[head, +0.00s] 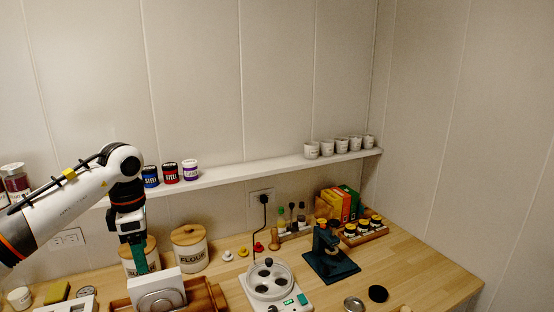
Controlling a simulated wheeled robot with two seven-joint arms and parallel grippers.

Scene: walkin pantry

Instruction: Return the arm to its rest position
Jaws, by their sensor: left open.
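My left arm comes in from the left, bent at a joint, with its left gripper (138,256) hanging down. The gripper is open, and nothing shows held in it. It overlaps the front of the sugar canister (128,266) in the picture. It is above a white upright panel (155,287) that stands by a brown wooden tray (206,294). The fingertips are small here, and I cannot tell their exact distance from the canister or the panel. My right gripper is not in view.
A wall shelf (245,172) holds several jars and white cups (341,145) close to my arm's height. The counter carries a flour canister (189,248), a white round appliance (270,280), a dark green press (329,255) and a jar rack (364,232).

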